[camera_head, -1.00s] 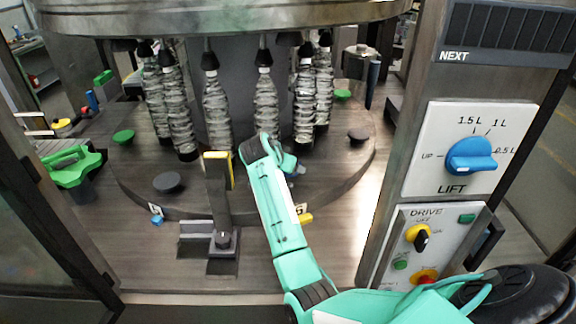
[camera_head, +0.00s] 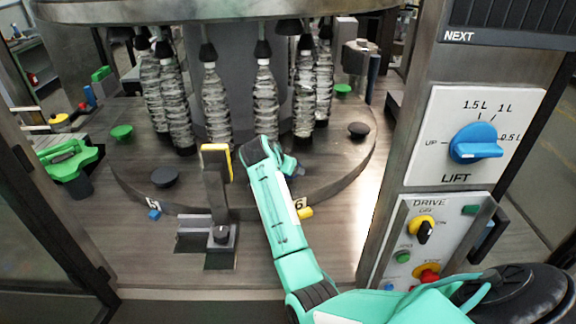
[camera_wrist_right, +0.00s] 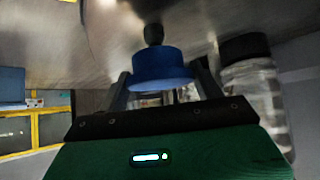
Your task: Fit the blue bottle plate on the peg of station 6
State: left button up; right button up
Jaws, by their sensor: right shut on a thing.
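The blue bottle plate (camera_wrist_right: 160,68) is held between the two fingers of my right gripper (camera_wrist_right: 160,82) in the right wrist view. A dark rounded piece, apparently the peg (camera_wrist_right: 153,35), lines up with the plate there; I cannot tell whether the plate touches it or is seated. In the head view my right gripper (camera_head: 287,163) is over the front of the round table, mostly hidden by its own arm. The station 6 label (camera_head: 299,203) shows on the table's front edge beside the arm. The station 6 peg is hidden in that view. My left gripper is not in view.
Several bottles (camera_head: 265,100) stand around the round table (camera_head: 230,195) behind my gripper. A dark plate (camera_head: 167,176) and a green plate (camera_head: 122,132) sit empty at left. A yellow-faced post (camera_head: 217,185) stands left of my arm. The control panel (camera_head: 475,140) is at right.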

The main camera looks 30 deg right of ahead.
jog(key=shift+f+b, duration=0.55)
jog(key=shift+f, duration=0.85)
jog(key=o, duration=1.2)
jog(key=shift+c, duration=0.2)
jog(key=shift+s+a+r, duration=0.1)
jog(key=shift+a+r, duration=0.15)
jog(key=shift+a, duration=0.1)
jog(key=b+v, duration=0.4)
jog(key=v, duration=0.9)
